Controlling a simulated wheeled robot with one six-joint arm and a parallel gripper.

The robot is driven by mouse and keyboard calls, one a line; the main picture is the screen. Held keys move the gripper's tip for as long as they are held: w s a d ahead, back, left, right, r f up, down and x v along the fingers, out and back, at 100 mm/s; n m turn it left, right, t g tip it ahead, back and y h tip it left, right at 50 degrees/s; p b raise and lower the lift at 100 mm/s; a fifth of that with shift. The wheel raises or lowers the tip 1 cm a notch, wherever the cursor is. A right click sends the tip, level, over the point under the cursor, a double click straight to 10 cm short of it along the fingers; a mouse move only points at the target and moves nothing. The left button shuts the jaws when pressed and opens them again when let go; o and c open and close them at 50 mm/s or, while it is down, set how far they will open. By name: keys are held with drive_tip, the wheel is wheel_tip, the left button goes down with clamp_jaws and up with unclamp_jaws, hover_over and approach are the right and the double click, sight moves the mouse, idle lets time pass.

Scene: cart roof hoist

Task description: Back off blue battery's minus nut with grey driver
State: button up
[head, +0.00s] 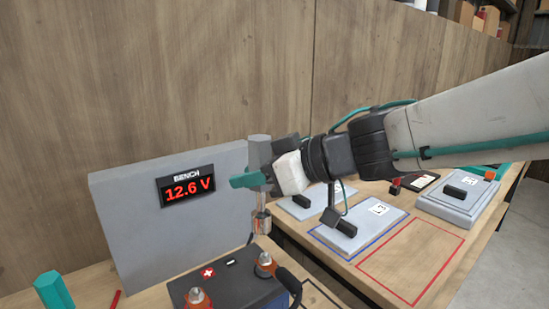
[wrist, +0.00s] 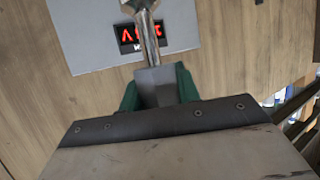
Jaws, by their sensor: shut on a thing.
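My gripper (head: 257,180) has teal fingers shut on the grey driver (head: 260,150). The driver hangs upright, its coppery socket end (head: 262,222) low. In the wrist view, the driver's grey handle (wrist: 158,88) sits between the fingers, with the shiny shaft beyond. The dark battery (head: 236,284) with blue sides stands below, cut by the lower picture edge. Its minus nut (head: 266,260), coppery on a terminal post, is at the rear right by the white minus mark. The socket appears just above this nut, apart from it. Another terminal (head: 197,297) is at front left, by the red plus mark.
A grey panel (head: 130,220) with a red "12.6 V" display (head: 187,186) stands behind the battery. A black handle or cable (head: 288,282) curves at the battery's right. A teal hexagonal object (head: 53,290) stands at left. A red-outlined area (head: 410,262) on the right table is empty.

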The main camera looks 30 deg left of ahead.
sight(259, 199)
drive_tip(key=shift+w+a, duration=0.1)
drive_tip(key=shift+w, duration=0.2)
drive_tip(key=shift+w+d, duration=0.1)
drive_tip(key=shift+d, duration=0.15)
drive_tip(key=shift+f, duration=2.25)
drive_tip(key=m+t, duration=0.2)
drive_tip(key=t, duration=0.1)
drive_tip(key=shift+m, duration=0.3)
drive_tip(key=shift+w+m+t+h, duration=0.15)
drive_tip(key=shift+m+t+h, duration=0.25)
drive_tip(key=shift+m+t, duration=0.35)
drive_tip(key=shift+f, duration=0.35)
